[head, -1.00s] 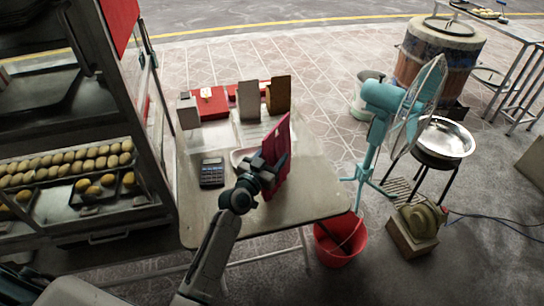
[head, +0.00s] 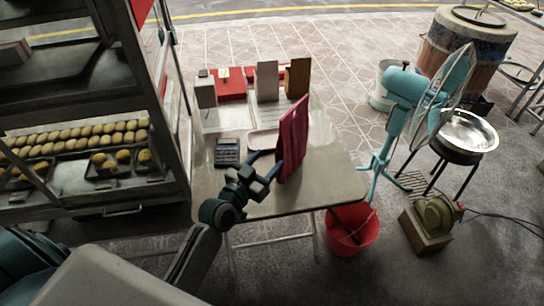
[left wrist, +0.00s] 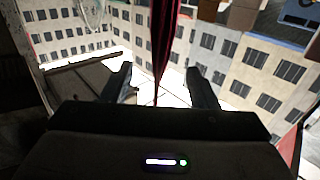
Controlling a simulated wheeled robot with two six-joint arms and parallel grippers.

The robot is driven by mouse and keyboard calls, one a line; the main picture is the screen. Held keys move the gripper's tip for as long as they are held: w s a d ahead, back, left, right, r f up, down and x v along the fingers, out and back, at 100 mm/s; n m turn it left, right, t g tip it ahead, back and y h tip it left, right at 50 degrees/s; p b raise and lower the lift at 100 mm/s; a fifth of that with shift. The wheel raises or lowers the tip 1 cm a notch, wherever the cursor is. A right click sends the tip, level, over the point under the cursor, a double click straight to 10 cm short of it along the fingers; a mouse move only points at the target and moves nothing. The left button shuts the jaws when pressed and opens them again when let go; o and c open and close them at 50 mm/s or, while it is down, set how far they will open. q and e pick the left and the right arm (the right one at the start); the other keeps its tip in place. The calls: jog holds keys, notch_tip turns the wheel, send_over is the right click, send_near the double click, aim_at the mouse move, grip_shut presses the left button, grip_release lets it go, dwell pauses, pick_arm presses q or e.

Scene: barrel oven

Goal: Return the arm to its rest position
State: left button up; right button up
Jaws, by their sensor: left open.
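My left gripper (head: 266,163) is in the head view, over the front part of the table (head: 325,180). Its two fingers are spread, with nothing held between them. A dark red bag (head: 293,138) stands upright on the table just beyond and to the right of the fingers. In the left wrist view the fingers of the left gripper (left wrist: 160,85) stand apart, and the narrow edge of the red bag (left wrist: 162,35) shows between and beyond them. Whether a finger touches the bag is unclear. My right gripper does not show.
A calculator (head: 227,152) and a pale tray (head: 263,140) lie near the gripper. Paper bags (head: 266,82) and a red box (head: 231,84) stand at the back. A bread rack (head: 175,170) is left; a teal fan (head: 405,90) and red bucket (head: 350,232) are right.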

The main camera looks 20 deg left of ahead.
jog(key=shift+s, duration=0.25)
